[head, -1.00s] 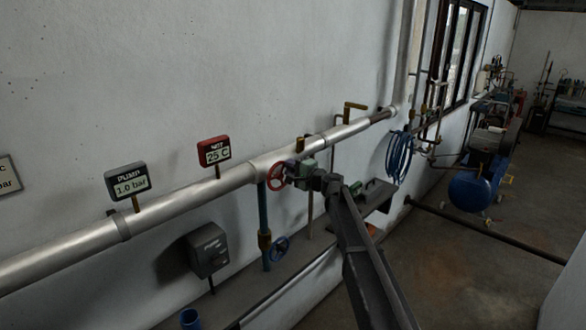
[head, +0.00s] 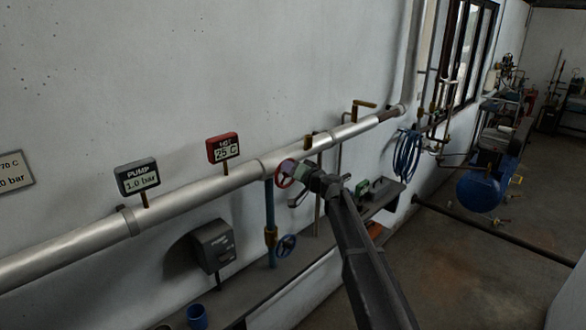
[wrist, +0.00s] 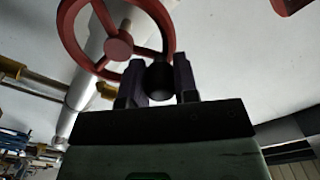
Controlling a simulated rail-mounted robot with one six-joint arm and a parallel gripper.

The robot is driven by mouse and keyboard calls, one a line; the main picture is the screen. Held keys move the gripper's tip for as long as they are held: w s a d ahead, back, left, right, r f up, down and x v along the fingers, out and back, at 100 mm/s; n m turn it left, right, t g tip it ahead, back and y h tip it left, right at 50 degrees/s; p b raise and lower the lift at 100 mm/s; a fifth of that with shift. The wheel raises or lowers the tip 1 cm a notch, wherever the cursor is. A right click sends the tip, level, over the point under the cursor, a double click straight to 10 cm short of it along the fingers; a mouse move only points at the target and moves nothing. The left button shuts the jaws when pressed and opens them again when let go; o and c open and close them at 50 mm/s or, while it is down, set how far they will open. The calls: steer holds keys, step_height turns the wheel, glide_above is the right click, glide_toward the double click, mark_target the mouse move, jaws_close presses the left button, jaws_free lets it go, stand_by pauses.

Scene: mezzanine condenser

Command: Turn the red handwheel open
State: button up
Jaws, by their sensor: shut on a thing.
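The red handwheel (head: 285,173) is on the silver pipe, at the top of a blue vertical pipe, in the middle of the head view. In the wrist view the wheel (wrist: 118,43) fills the upper left, with its hub, spokes and rim clear. My gripper (wrist: 160,78) is at the wheel's lower rim, its two dark fingers on either side of a dark round knob (wrist: 158,82). The fingers are shut on this knob, which seems to be part of the wheel. In the head view my gripper (head: 298,172) is at the wheel's right side and partly covers it.
A PUMP gauge (head: 139,178) reads 1.0 bar. A red-framed gauge (head: 223,149) reads 25 C. A blue handwheel (head: 285,246) is below, and a grey box (head: 212,246) is to its left. A brass lever (head: 364,104) stands up from the pipe farther right.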

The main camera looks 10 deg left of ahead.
steer(key=n, duration=0.3)
steer(key=s+f+n, duration=0.1)
steer(key=shift+a+n+b, duration=0.4)
steer(key=shift+s, duration=0.1)
steer(key=o, duration=0.9)
steer(key=v, duration=1)
steer(key=shift+s+d, duration=0.25)
steer(key=shift+d, duration=0.05)
